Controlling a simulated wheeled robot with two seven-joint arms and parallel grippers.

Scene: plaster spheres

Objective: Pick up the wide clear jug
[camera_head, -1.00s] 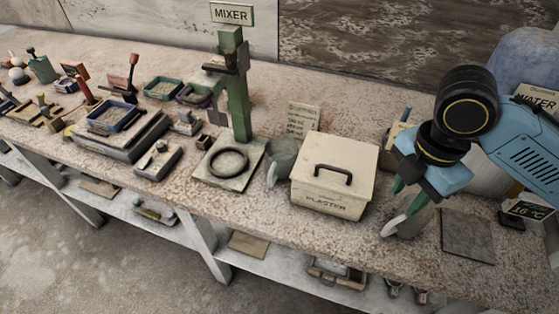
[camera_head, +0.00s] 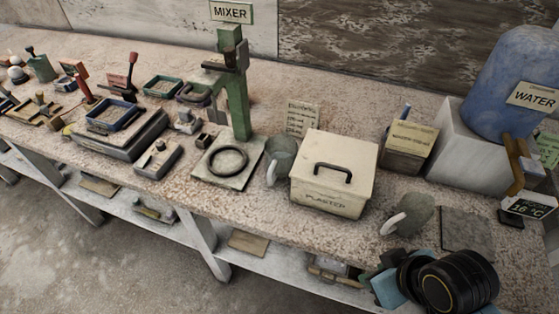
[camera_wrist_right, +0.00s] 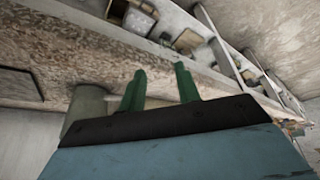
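A grey-green see-through jug (camera_head: 411,214) with a pale handle stands on the bench right of the plaster box. A second greyish jug (camera_head: 281,160) with a handle stands at that box's left side. I cannot tell for sure which one is the wide jug. My right gripper is low at the bench's front edge, below the right-hand jug; in the head view my arm hides its fingers. In the right wrist view its green fingers (camera_wrist_right: 160,84) are apart with nothing between them. A grey-green rounded body (camera_wrist_right: 88,104), probably the right-hand jug, shows partly behind the gripper. My left gripper is not in view.
The lidded plaster box (camera_head: 333,175) stands between the jugs. A dark square plate (camera_head: 467,234) lies right of the right-hand jug. The blue water container (camera_head: 513,85) on its pale block, a small labelled box (camera_head: 409,148) and the green mixer stand (camera_head: 237,95) are behind.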

